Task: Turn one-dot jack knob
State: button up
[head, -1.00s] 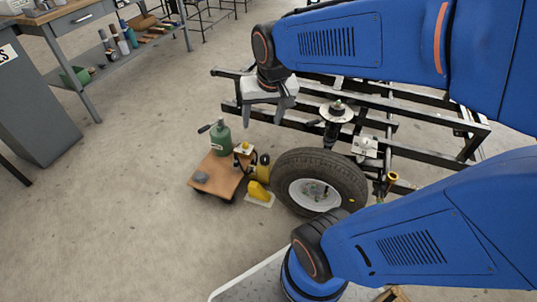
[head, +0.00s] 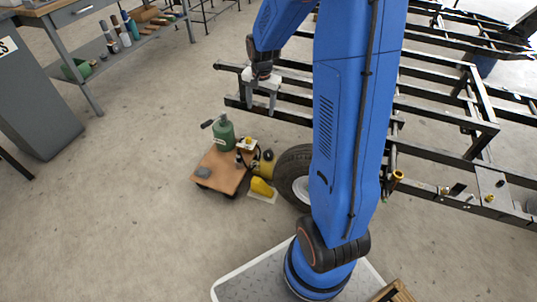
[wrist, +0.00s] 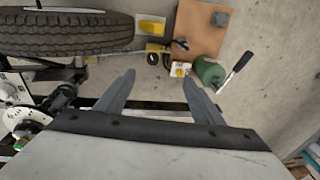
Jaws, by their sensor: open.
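In the head view, a white block with a yellow knob (head: 248,141) stands beside a green bottle-shaped jack (head: 223,134) with a dark lever. In the wrist view the knob (wrist: 180,69) lies just ahead of my fingertips, with the green body (wrist: 209,72) to its right. Any dots on the knob are too small to read. My gripper (head: 261,108) is open and empty, above and behind the jack in the head view, beside the black frame. Its two fingers (wrist: 158,80) point towards the knob in the wrist view, apart from it.
A wooden board (head: 211,179) on casters bears a grey lump (head: 203,172). A yellow wedge (head: 261,187) lies near the tyre (head: 292,164), partly hidden by my arm. The black frame (head: 437,158) fills the right. Floor left of the board is clear.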

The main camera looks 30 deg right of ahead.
jog(key=w+d+f+m+g, duration=0.1)
jog(key=w+d+f+m, duration=0.15)
jog(key=f, duration=0.35)
jog(key=w+d+f+m, duration=0.1)
jog(key=w+d+f, duration=0.15)
jog(key=f, duration=0.35)
jog(key=m, duration=0.2)
send_over(268, 153)
notch_tip(268, 153, down, 11)
jog(key=shift+g, duration=0.3)
notch_tip(268, 153, down, 18)
jog(key=shift+s+d+r, duration=0.1)
jog(key=shift+r, duration=0.15)
jog(key=c, duration=1.1)
